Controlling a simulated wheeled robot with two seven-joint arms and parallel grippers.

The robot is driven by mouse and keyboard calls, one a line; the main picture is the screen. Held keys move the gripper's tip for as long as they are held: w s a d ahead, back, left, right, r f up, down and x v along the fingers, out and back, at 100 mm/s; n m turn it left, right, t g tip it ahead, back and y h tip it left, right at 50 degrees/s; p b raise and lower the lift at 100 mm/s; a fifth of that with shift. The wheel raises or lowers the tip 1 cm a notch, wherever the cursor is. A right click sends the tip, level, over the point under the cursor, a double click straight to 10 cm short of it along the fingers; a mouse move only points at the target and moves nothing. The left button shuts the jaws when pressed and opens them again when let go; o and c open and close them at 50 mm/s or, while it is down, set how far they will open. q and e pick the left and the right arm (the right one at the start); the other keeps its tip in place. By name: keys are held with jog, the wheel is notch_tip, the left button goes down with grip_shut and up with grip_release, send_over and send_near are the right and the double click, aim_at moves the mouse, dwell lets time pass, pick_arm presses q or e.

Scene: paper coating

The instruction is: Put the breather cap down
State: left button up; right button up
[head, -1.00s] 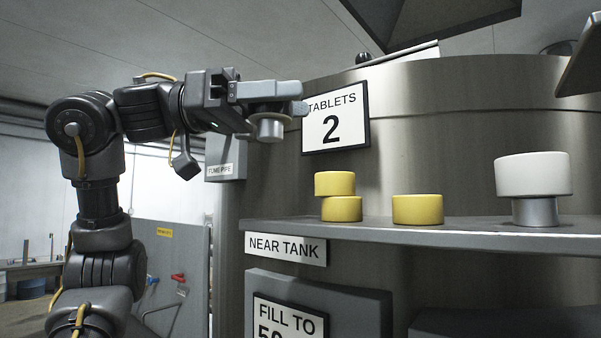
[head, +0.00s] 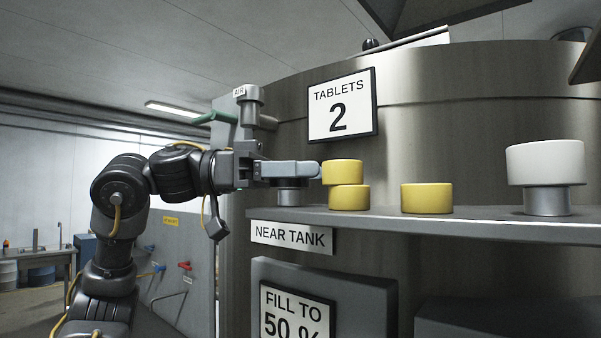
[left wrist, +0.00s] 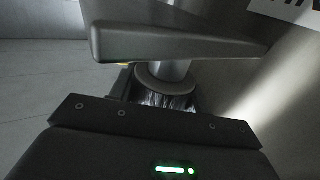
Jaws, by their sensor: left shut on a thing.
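My left gripper (head: 303,171) is at the left end of the grey shelf (head: 440,221), shut on the breather cap (head: 289,196). The cap is a grey metal piece with a flange and a round lower part. It is upright below the fingers, its lower end at the shelf top; I cannot tell whether it touches. The fingers hide its upper part. My right gripper is not in view.
Two stacked yellow tablets (head: 347,184) stand right beside my fingertips. Another yellow tablet (head: 427,198) and a white-topped piece (head: 545,170) on a metal neck stand further right. An AIR pipe (head: 250,103) with a green handle rises behind my gripper. The tank wall (head: 440,140) backs the shelf.

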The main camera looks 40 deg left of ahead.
pick_arm(q)
jog(key=shift+d+r, duration=0.1)
jog(key=shift+d, duration=0.05)
jog(key=o, duration=1)
jog(key=shift+f, duration=0.2)
jog(key=shift+r, duration=0.1)
jog(key=shift+r, duration=0.2)
jog(key=b+v, duration=0.1)
jog(key=v, duration=1.1)
jog(key=shift+f, duration=0.2)
jog(key=shift+d, duration=0.1)
